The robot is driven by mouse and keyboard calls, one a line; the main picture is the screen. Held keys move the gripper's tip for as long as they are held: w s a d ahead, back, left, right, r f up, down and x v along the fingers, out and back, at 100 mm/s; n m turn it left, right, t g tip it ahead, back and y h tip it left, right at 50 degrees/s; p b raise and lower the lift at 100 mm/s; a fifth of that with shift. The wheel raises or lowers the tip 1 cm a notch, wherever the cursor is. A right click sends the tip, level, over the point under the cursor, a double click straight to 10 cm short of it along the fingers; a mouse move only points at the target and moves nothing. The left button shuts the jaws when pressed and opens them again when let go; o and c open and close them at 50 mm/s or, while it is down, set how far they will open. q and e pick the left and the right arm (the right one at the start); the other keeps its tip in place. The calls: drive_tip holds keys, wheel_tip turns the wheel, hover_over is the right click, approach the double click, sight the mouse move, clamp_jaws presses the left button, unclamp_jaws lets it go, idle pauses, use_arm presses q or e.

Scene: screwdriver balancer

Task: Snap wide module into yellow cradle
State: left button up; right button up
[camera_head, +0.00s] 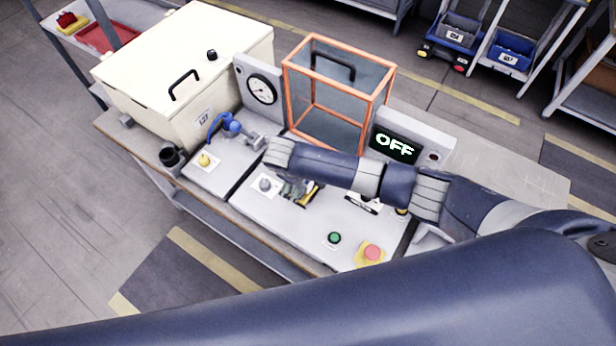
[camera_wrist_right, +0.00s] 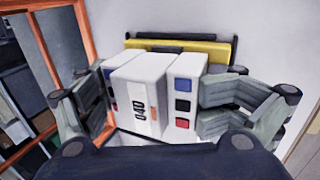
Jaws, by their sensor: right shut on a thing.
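The wide module (camera_wrist_right: 140,92) is a white block with a dark number label and colored squares on its side part. In the right wrist view it sits between the fingers of my right gripper (camera_wrist_right: 155,105), which is shut on it. The yellow cradle (camera_wrist_right: 222,52), with a dark bar along its top, shows just behind the module; whether they touch I cannot tell. In the head view my right gripper (camera_head: 296,190) is low over the middle of the bench, with a bit of yellow beside it. The module is not clear there. My left gripper is not in view.
An orange-framed clear box (camera_head: 335,125) stands close behind my right arm. A gauge (camera_head: 262,89), an OFF display (camera_head: 395,147) and a cream cabinet (camera_head: 180,60) line the bench. A red button (camera_head: 372,252) and green button (camera_head: 334,238) are at the front.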

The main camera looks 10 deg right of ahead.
drive_tip(key=shift+w+d+f, duration=0.2)
drive_tip(key=shift+d+f, duration=0.15)
drive_tip(key=shift+d, duration=0.25)
drive_tip(key=shift+s+f, duration=0.15)
drive_tip(key=shift+f, duration=0.2)
idle(0.7)
drive_tip(key=o, duration=1.8)
drive_tip(key=shift+c, duration=0.2)
drive_tip(key=shift+a+r, duration=0.35)
drive_tip(key=shift+r, duration=0.35)
drive_tip(key=r, duration=0.1)
drive_tip(key=a+r, duration=0.1)
drive_tip(key=r, duration=0.1)
drive_tip(key=shift+a+r, duration=0.25)
drive_tip(key=shift+r, duration=0.05)
drive_tip(key=v, duration=0.3)
drive_tip(key=s+v, duration=0.1)
drive_tip(key=v, duration=0.3)
drive_tip(key=shift+s+a+f, duration=0.1)
drive_tip(key=shift+f, duration=0.15)
drive_tip(key=shift+s+a+r, duration=0.1)
drive_tip(key=shift+r, duration=0.5)
